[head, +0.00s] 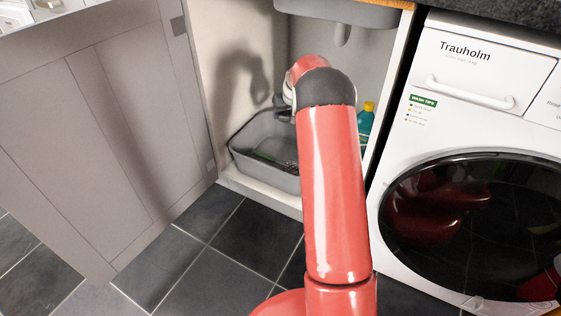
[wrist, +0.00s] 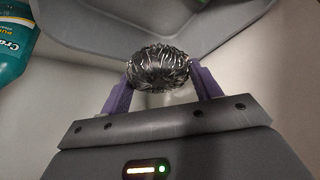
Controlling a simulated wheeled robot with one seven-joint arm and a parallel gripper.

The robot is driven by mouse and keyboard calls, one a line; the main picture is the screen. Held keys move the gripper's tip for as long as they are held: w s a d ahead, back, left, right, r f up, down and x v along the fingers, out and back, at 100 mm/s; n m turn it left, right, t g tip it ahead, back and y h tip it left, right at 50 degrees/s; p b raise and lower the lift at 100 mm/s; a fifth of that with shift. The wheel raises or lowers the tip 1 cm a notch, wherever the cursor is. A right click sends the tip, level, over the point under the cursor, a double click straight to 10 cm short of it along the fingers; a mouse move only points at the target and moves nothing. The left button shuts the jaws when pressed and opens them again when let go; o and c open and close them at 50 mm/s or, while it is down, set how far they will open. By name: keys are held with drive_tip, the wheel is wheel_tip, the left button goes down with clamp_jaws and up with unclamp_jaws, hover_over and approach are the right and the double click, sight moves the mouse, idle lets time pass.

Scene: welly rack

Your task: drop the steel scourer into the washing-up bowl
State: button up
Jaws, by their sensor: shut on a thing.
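The steel scourer (wrist: 157,66) is a round, shiny ball of dark metal coils. In the wrist view my gripper (wrist: 161,78) is shut on it, with one purple finger on each side. The grey washing-up bowl (head: 247,154) stands on the floor of the open cupboard in the head view, partly hidden by my arm. My gripper also shows there in part (head: 283,108), at the bowl's upper back area; its fingers and the scourer cannot be made out. A grey rimmed surface fills the top of the wrist view; I cannot tell whether it is bowl or sink.
A teal bottle (head: 366,121) with a yellow cap stands right of the bowl. The sink (head: 350,13) and drain hang above. The cupboard door (head: 95,150) is open at left; a washing machine (head: 470,150) is at right.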

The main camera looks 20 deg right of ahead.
wheel_tip(320, 180, down, 6)
drive_tip(key=b, duration=0.3)
idle(0.3)
drive_tip(key=o, duration=1)
drive_tip(key=shift+r, duration=0.15)
drive_tip(key=v, duration=0.7)
drive_tip(key=shift+s+r+p, duration=0.15)
drive_tip(key=shift+r+p, duration=0.15)
drive_tip(key=shift+p, duration=0.05)
